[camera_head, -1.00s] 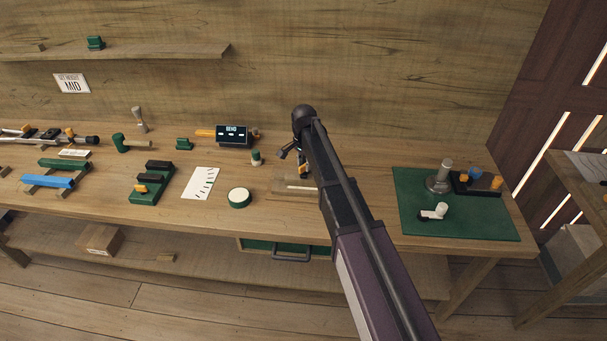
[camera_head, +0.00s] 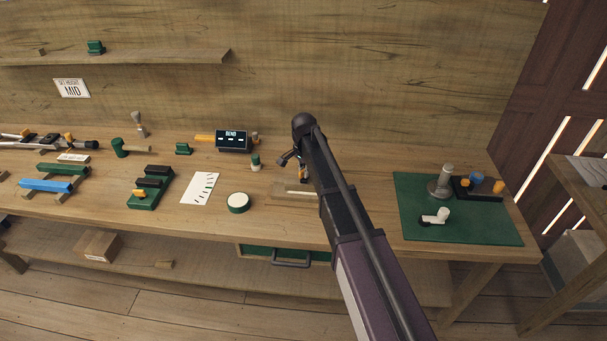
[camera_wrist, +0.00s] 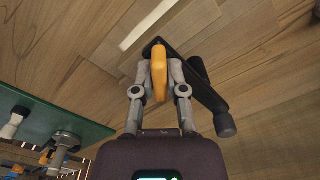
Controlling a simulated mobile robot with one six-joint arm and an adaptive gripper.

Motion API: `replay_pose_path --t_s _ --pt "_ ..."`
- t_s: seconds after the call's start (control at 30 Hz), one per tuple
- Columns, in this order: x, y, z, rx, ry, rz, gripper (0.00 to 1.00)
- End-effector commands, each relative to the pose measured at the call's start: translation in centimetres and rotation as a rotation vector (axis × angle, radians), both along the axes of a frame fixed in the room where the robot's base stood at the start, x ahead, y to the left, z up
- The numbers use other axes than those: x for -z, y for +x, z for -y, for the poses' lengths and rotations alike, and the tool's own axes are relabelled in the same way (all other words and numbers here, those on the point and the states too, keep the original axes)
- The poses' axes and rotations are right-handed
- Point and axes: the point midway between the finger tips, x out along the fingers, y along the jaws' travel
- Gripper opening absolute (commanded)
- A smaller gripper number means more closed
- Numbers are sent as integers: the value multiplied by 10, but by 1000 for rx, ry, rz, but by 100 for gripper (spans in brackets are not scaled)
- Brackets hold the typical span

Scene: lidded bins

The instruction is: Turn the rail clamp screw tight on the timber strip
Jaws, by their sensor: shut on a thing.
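In the wrist view, my gripper (camera_wrist: 158,84) is shut on an orange part (camera_wrist: 158,68), with one grey finger on each side. The orange part looks like the screw handle of a dark clamp. The clamp's black bar (camera_wrist: 190,82) runs diagonally behind and right of the fingers, with a knob at its lower end. A pale strip (camera_wrist: 150,23), likely the timber strip, lies beyond the fingertips; I cannot tell if the clamp touches it. In the head view, my arm hides most of the clamp. The pale strip (camera_head: 297,192) shows beside it.
A green mat (camera_head: 462,226) with a grey post and small parts lies to the right. A round green-rimmed dish (camera_head: 239,202), a white card (camera_head: 199,188) and a dark display box (camera_head: 234,141) stand to the left. A drawer handle (camera_head: 291,264) juts below the bench edge.

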Motion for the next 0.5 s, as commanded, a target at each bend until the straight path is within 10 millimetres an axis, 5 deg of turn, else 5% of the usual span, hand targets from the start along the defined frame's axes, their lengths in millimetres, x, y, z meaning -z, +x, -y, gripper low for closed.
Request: replay_pose_path --t_s 0.5 --pt "0 0 0 272 -1 -1 0"
